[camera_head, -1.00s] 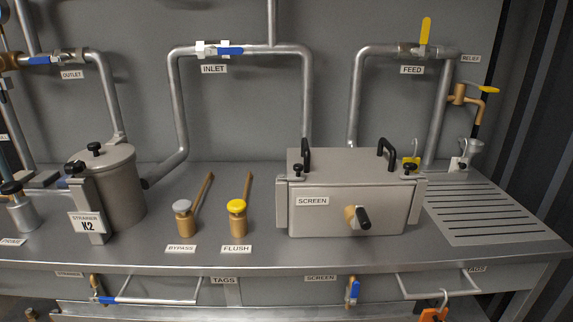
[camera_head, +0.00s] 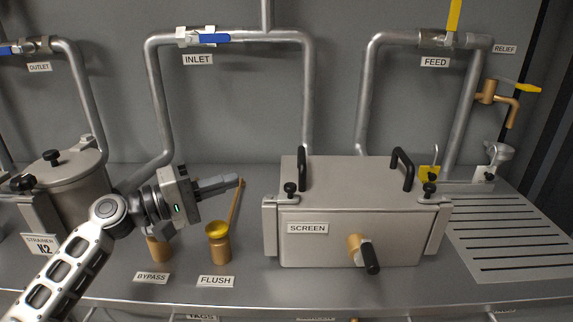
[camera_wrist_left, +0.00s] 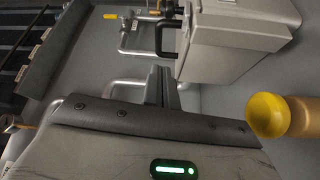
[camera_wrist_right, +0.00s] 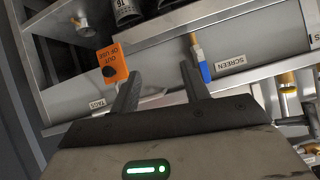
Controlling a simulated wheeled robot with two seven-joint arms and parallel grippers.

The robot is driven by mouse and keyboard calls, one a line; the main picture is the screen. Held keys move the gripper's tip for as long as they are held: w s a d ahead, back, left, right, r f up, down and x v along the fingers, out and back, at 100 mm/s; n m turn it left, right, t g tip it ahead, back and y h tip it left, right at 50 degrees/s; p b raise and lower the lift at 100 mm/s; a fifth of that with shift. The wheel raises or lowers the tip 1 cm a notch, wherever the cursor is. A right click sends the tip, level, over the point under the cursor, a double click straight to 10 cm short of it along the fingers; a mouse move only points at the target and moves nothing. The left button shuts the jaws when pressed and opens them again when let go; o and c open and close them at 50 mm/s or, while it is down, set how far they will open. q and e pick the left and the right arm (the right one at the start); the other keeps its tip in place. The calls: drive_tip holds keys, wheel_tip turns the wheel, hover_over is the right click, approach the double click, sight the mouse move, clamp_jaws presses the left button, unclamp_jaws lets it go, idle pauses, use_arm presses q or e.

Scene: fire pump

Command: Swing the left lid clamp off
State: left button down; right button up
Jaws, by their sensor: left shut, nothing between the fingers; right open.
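The grey screen box (camera_head: 349,240) stands on the bench with two black handles on its lid. Its left lid clamp (camera_head: 270,228) is a grey upright bracket at the box's left edge, with a black knob (camera_head: 290,188) at the lid corner. The right clamp (camera_head: 437,225) is alike on the other side. My left gripper (camera_head: 238,181) is shut and empty, left of the box and apart from the clamp, above the flush valve. In the left wrist view its fingers (camera_wrist_left: 160,86) are together, and the box (camera_wrist_left: 235,45) shows beyond. My right gripper (camera_wrist_right: 158,82) is open and empty, facing the bench's front.
The yellow-topped flush valve (camera_head: 218,240) stands just below my left gripper; the bypass valve (camera_head: 159,248) is partly behind my arm. Inlet piping (camera_head: 308,100) rises behind the box. An orange tag (camera_wrist_right: 112,64) hangs in the right wrist view.

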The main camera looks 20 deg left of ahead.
use_arm(q)
drive_tip(key=shift+w+d+p, duration=0.55)
drive_tip(key=shift+d+p, duration=0.2)
drive_tip(key=shift+d, duration=0.75)
drive_tip(key=shift+w+d+p, duration=0.6)
drive_tip(key=shift+d+p, duration=0.1)
drive_tip(key=shift+d, duration=0.75)
drive_tip(key=shift+w+d+p, duration=0.55)
drive_tip(key=shift+d+p, duration=0.2)
drive_tip(key=shift+d, duration=0.75)
use_arm(e)
drive_tip(key=shift+s+d+r+n+g, duration=0.3)
drive_tip(key=shift+s+d+r+n, duration=0.1)
drive_tip(key=shift+s+d+r, duration=0.05)
drive_tip(key=shift+w+h, duration=0.1)
drive_tip(key=shift+h, duration=0.2)
